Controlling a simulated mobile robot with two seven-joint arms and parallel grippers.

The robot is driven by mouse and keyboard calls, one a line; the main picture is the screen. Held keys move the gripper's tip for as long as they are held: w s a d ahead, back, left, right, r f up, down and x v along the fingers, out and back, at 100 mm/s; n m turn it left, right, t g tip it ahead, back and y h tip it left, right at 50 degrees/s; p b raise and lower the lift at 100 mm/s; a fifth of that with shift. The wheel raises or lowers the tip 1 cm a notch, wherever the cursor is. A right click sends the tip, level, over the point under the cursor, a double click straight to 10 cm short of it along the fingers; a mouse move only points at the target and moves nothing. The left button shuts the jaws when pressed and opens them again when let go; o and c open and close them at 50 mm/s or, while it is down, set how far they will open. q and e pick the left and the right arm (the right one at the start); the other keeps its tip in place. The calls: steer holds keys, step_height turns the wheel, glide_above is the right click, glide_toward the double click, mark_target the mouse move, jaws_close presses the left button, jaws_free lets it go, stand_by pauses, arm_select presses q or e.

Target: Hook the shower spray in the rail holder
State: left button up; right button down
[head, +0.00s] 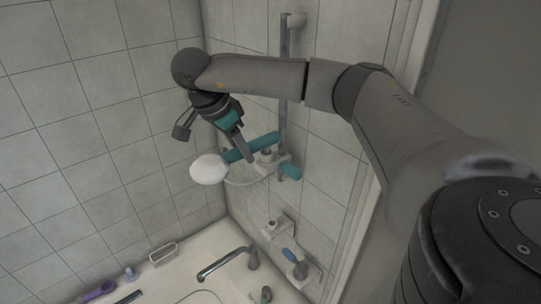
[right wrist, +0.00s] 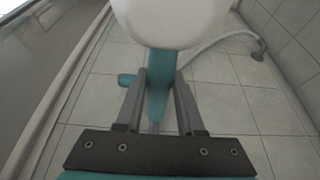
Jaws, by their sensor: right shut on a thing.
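The shower spray has a white round head (head: 209,169) and a teal handle (head: 262,142). My right gripper (head: 247,155) is shut on the teal handle, which also shows between its fingers in the right wrist view (right wrist: 159,88). The white head (right wrist: 170,20) fills the top of that view. The rail holder (head: 283,160), with a teal knob (head: 291,172), is on the vertical wall rail (head: 284,100). The handle's right end is beside or over the holder; I cannot tell whether they touch. My left gripper is out of view.
A pale hose (right wrist: 215,38) runs to a wall fitting (right wrist: 259,50). A purple item (head: 98,291) and a soap rack (head: 163,253) lie on the ledge. A wall edge stands to the right.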

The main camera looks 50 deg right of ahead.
steer(key=shift+f+b, duration=0.4)
steer(key=shift+f, duration=0.3)
steer(key=shift+c, duration=2.2)
jaws_free()
steer(key=shift+p+v, duration=1.15)
steer(key=shift+v, duration=2.9)
steer(key=shift+r, duration=0.1)
